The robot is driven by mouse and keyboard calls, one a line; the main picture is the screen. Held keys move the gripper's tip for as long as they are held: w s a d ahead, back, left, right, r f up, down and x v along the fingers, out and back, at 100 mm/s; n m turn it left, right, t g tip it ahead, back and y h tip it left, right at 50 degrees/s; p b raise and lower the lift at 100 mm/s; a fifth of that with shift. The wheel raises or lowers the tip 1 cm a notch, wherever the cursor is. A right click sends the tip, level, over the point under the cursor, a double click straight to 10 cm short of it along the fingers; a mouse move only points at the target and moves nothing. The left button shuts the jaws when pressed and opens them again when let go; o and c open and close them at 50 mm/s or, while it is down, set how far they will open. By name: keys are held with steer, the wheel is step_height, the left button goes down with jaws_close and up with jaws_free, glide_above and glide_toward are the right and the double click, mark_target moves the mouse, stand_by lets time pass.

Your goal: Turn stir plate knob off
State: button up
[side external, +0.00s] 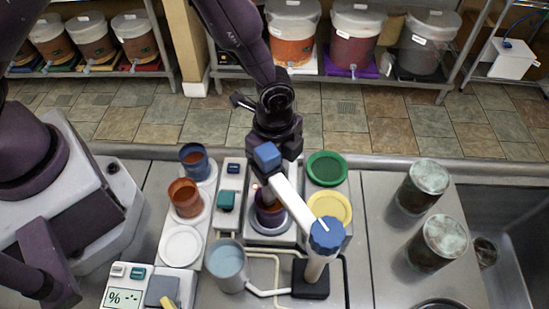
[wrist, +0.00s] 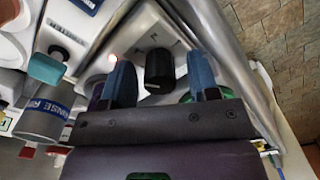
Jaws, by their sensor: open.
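The stir plate (side external: 270,240) is a light box in the middle of the bench in the side view, with a dark red cup (side external: 268,212) on it. Its black knob (wrist: 158,66) shows in the wrist view on a pale panel (wrist: 145,30) with small markings. My gripper (wrist: 160,62) is open, with one blue finger on each side of the knob and a visible gap at both sides. In the side view, my dark gripper (side external: 275,140) is behind the cup; the knob is hidden there.
A white arm (side external: 292,195) with a blue cap (side external: 325,236) stands close to the stir plate. A blue-grey cup (side external: 227,265), a green dish (side external: 327,168) and a yellow dish (side external: 330,208) are nearby. Two jars (side external: 424,187) stand right, before the sink (side external: 500,220).

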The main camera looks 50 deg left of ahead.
steer(key=shift+f, duration=0.25)
steer(key=c, duration=0.9)
steer(key=n, duration=0.5)
steer(key=shift+n, duration=0.4)
steer(key=n, duration=0.6)
